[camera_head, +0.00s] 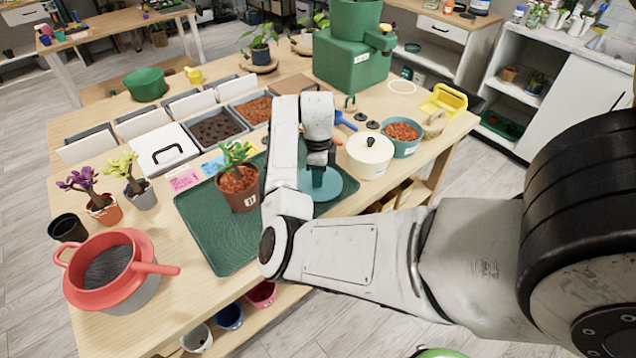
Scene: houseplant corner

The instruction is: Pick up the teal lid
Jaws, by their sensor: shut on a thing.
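The teal lid (333,184) is a flat round disc at the right end of the green tray (212,226). A teal upright part, seemingly its knob (318,176), rises at its left side. My gripper (317,166) points down over the lid and is shut on that part. My arm hides the left edge of the lid, and I cannot tell whether the lid touches the tray.
A potted plant (240,190) stands on the tray left of my arm. A cream lidded pot (369,157) and a teal bowl of brown pellets (402,138) stand right of the lid. A red sieve (108,268) sits at the front left. Soil bins (216,128) lie behind.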

